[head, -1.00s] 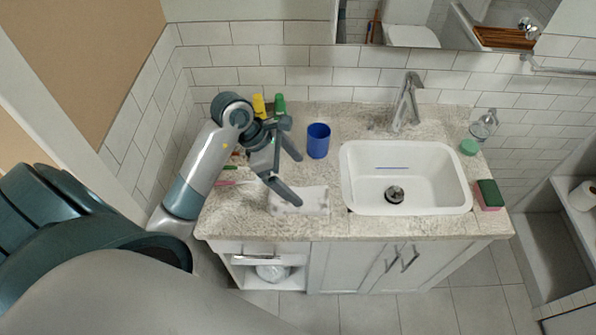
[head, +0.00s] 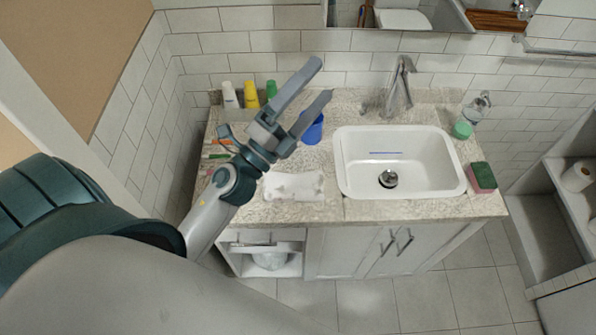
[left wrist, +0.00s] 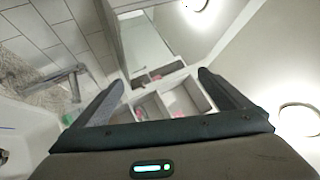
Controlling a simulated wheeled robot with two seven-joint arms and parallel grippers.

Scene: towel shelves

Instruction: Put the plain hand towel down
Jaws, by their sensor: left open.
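A white folded towel (head: 293,186), with small marks on it, lies flat on the stone countertop (head: 345,208) left of the sink, near the front edge. My left gripper (head: 322,79) is open and empty, raised above the counter and apart from the towel, its fingers pointing up and to the right in the head view. In the left wrist view the two fingers (left wrist: 160,80) are spread with nothing between them; the towel does not show there. My right gripper is not in view.
A blue cup (head: 312,131) stands behind the towel, partly hidden by my left gripper. White, yellow (head: 251,95) and green bottles stand at the back left, with slim coloured items in front. The sink (head: 359,178) and faucet (head: 400,90) are to the right, beside a sponge (head: 481,177).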

